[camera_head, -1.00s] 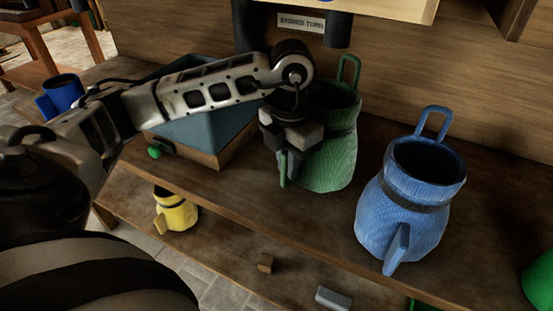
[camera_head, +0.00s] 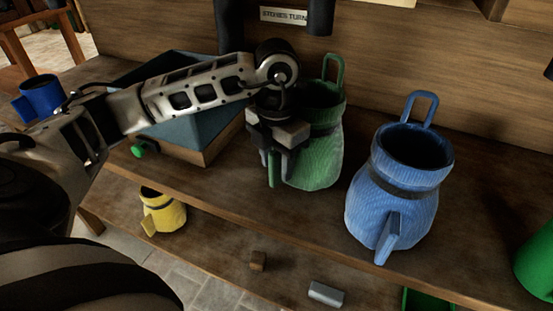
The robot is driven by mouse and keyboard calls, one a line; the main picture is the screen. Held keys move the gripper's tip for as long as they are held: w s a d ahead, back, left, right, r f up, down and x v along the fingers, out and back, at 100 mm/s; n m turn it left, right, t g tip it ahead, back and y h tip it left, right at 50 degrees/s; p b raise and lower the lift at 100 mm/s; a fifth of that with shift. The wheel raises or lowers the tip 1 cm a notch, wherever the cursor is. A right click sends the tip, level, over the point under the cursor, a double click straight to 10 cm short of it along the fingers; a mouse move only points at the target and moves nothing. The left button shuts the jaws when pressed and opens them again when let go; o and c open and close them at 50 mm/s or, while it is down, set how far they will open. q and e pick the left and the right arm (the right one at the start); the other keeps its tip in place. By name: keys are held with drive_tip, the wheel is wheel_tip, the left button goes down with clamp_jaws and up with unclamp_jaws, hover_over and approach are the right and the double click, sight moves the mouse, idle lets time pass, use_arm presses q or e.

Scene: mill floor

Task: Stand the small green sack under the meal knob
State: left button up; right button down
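A ribbed green sack (camera_head: 322,165) with a dark band and a tall loop at the back stands upright on the wooden bench (camera_head: 230,205). My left gripper (camera_head: 274,165) is at its left front, pointing down. Its fingers appear closed on the green tab at the sack's front, with the tab showing between them. The gripper hides part of the sack's left side. I cannot tell which fitting is the meal knob. Two dark posts (camera_head: 320,15) hang above the bench beside a sign (camera_head: 284,16) that seems to read "STONES TURN". My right gripper is not in view.
A larger blue sack (camera_head: 395,205) stands just right of the green one. A blue-topped box (camera_head: 200,128) with a green knob (camera_head: 145,148) is behind my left arm. A blue mug (camera_head: 42,97) is far left. A yellow sack (camera_head: 163,213) sits lower. A green object (camera_head: 537,265) is at the right edge.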

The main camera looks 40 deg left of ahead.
use_arm(q)
wheel_tip(320, 180, up, 3)
drive_tip(key=shift+r, duration=0.1)
drive_tip(key=s+d+r+p, duration=0.1)
drive_tip(key=s+d+r, duration=0.7)
drive_tip(key=s, duration=0.3)
drive_tip(key=shift+s+r, duration=0.3)
drive_tip(key=shift+r, duration=0.6)
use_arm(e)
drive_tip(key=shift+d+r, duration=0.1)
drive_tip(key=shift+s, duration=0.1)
